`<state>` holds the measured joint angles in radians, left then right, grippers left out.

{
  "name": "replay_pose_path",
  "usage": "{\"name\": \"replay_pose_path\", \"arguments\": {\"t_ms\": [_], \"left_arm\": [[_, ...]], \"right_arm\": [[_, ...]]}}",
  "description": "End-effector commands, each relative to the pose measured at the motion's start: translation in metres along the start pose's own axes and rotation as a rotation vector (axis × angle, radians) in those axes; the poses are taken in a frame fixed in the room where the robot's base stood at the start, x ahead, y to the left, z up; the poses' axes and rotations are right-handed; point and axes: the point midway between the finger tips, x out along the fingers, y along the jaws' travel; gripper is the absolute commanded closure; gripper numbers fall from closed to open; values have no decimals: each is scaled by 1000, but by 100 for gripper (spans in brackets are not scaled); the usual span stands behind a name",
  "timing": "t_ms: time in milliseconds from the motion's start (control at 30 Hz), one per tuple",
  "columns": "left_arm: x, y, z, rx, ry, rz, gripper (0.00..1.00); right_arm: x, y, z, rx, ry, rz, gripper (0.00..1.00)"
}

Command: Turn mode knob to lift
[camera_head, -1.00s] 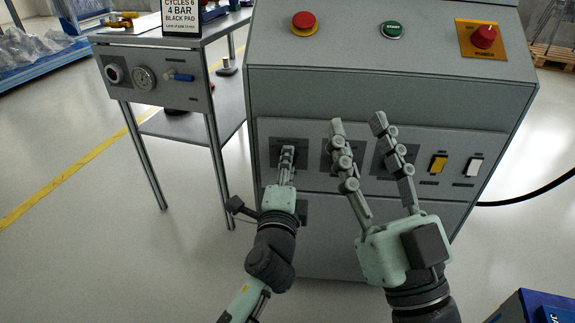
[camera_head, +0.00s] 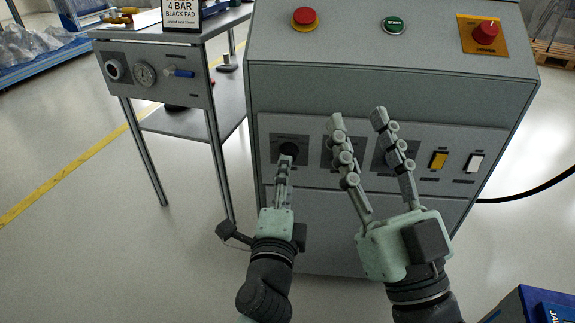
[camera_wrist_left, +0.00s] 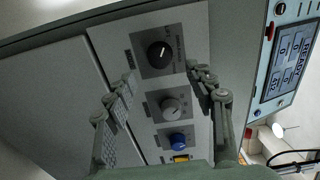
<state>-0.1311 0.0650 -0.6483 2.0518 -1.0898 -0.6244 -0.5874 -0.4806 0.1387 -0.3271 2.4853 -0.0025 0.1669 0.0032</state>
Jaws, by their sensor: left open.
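A black knob (camera_head: 289,149) sits on a dark plate at the left end of the machine's front panel.
In the left wrist view a grey knob (camera_wrist_left: 170,106) and a blue knob (camera_wrist_left: 177,140) follow the black one. A yellow switch (camera_head: 438,161) and a white switch (camera_head: 474,163) are at right. Red (camera_head: 305,18) and green (camera_head: 394,25) buttons are above. A side table (camera_head: 150,70) stands left.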

Motion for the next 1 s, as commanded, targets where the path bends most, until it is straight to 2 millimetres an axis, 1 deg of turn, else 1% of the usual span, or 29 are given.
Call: {"name": "replay_pose_path", "arguments": {"t_ms": [33, 100, 200, 333, 500, 900, 1000], "left_arm": [[-12, 1, 0, -1, 1, 3, 46], [-26, 1, 0, 0, 0, 3, 46], [-42, 0, 0, -1, 1, 2, 46], [-56, 0, 0, 0, 1, 1, 46], [-61, 0, 0, 0, 0, 0, 46], [-61, 0, 0, 0, 0, 0, 46], [-61, -1, 0, -34, 14, 1, 46]], "right_arm": [[0, 0, 0, 0, 0, 0, 60], [0, 0, 0, 0, -1, 0, 60], [0, 0, 0, 0, -1, 0, 60], [0, 0, 0, 0, -1, 0, 60], [0, 0, 0, 0, -1, 0, 60], [0, 0, 0, 0, -1, 1, 60], [0, 0, 0, 0, -1, 0, 60]]}}
